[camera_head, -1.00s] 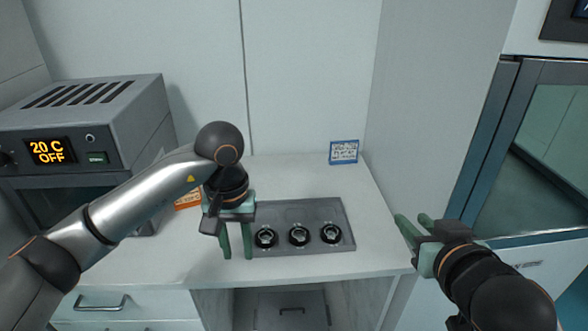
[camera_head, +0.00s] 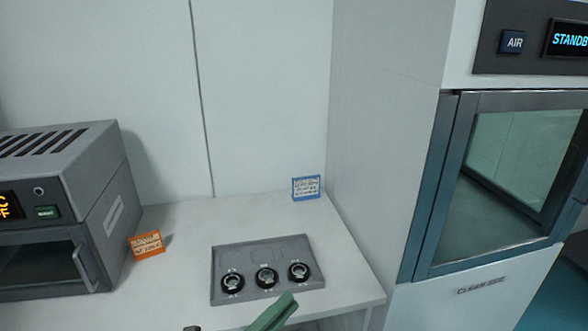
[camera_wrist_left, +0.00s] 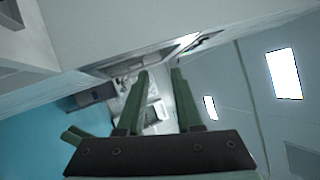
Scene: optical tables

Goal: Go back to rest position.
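My left gripper shows in the left wrist view (camera_wrist_left: 160,74), with its two green fingers apart and nothing between them. In the head view only a green finger of the left gripper (camera_head: 272,313) shows at the bottom edge, in front of the tray's lower edge. The rest of that gripper is cut off by the frame. My right gripper is outside the head view. Two short green prongs (camera_wrist_left: 78,135) at the lower left of the left wrist view may be its fingers, but I cannot tell for sure.
A grey tray (camera_head: 226,258) with three round black pieces lies on the white counter (camera_head: 180,215). A grey oven (camera_head: 95,180) and an orange label (camera_head: 146,245) stand left. A blue label (camera_head: 306,187) stands behind. A glass-door cabinet (camera_head: 425,190) is right.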

